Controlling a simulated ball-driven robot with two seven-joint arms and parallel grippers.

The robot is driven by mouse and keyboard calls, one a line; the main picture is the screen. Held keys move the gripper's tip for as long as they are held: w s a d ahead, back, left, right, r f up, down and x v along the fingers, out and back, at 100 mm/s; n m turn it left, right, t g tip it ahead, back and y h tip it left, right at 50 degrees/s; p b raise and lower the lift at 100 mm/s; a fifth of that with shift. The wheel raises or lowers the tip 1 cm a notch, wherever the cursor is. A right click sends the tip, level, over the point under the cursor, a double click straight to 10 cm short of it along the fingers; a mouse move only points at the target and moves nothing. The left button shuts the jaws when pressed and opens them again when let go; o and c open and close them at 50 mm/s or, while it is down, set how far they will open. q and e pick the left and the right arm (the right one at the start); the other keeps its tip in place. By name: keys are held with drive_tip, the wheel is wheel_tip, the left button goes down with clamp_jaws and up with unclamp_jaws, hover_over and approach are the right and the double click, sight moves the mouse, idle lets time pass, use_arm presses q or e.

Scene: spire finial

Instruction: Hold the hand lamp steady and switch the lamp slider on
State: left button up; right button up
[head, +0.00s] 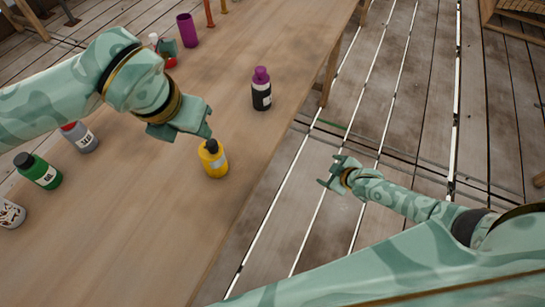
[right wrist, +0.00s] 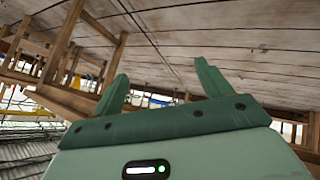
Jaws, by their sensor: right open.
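I cannot pick out a hand lamp or its slider with certainty in either view. My left gripper (head: 196,130) is over the table, just above and left of a yellow bottle (head: 214,163) with a dark cap. Its fingers are seen from behind, so their gap is hidden. I cannot tell whether it touches the cap. My right gripper (head: 332,173) is open and empty, out over the floor to the right of the table. Its two spread fingers also show in the right wrist view (right wrist: 160,85), with nothing between them.
The wooden table (head: 130,240) bears a purple-capped black bottle (head: 261,92), a purple cylinder (head: 187,30), a red-and-green item (head: 165,47), a green bottle (head: 40,171) and a grey bottle (head: 82,138). The table's front middle is bare. The plank floor (head: 400,110) is open on the right.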

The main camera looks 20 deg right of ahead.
drive_tip(key=w+a+r+n+t+y, duration=0.1)
drive_tip(key=w+a+r, duration=0.15)
drive_tip(key=r, duration=0.25)
drive_tip(key=w+a+r+n+t+y, duration=0.1)
drive_tip(key=w+a+r+y, duration=0.1)
drive_tip(key=w+r, duration=0.3)
drive_tip(key=s+a+r+n+g+y, duration=0.1)
drive_tip(key=s+a+r+y, duration=0.2)
drive_tip(key=a+r, duration=0.5)
drive_tip(key=g+y, duration=0.3)
drive_tip(key=y, duration=0.1)
approach(213, 161)
drive_tip(key=w+a+f, duration=0.2)
drive_tip(key=f, duration=0.1)
drive_tip(key=w+a+f, duration=0.6)
